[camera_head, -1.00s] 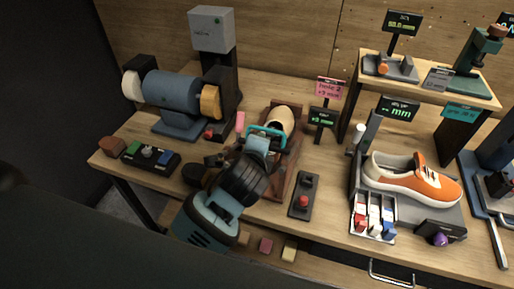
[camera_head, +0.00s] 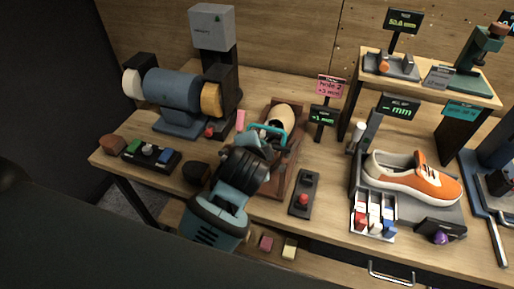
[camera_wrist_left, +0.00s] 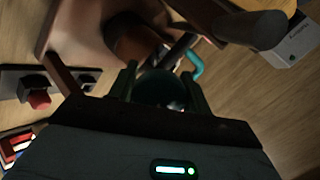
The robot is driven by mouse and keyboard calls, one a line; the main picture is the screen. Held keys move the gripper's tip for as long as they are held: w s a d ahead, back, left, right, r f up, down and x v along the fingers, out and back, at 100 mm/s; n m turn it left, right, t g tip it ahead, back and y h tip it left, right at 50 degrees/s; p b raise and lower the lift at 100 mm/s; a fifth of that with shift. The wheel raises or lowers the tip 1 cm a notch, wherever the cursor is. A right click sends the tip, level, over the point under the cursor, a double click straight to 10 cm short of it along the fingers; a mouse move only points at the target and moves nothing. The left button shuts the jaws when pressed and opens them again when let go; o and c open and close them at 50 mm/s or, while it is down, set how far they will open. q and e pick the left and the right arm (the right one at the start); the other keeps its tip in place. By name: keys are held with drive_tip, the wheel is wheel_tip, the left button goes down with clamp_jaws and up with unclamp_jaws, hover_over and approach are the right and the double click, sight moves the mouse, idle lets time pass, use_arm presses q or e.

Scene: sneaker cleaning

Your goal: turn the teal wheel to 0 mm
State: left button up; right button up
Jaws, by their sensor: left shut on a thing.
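The teal wheel (camera_wrist_left: 160,88) shows in the left wrist view as a dark, rounded teal shape between the two fingers of my left gripper (camera_wrist_left: 158,78), which is shut on it. In the head view my left gripper (camera_head: 258,152) reaches the front end of a brown wooden stand (camera_head: 288,170), and its own body mostly hides the wheel. A teal bar (camera_head: 265,128) crosses the stand by a cream shoe last (camera_head: 280,117). A small display (camera_head: 323,117) behind it shows green text that looks like 1 mm; its sign is unclear. My right gripper is not in view.
A pink sign (camera_head: 331,86) stands above the display. A red-button box (camera_head: 304,195) sits right of the stand. An orange sneaker (camera_head: 412,178) lies further right. A blue grinder (camera_head: 172,97) and a button panel (camera_head: 150,154) are at left.

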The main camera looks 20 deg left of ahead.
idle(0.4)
use_arm(q)
drive_tip(key=o, duration=0.9)
drive_tip(key=shift+r, duration=0.15)
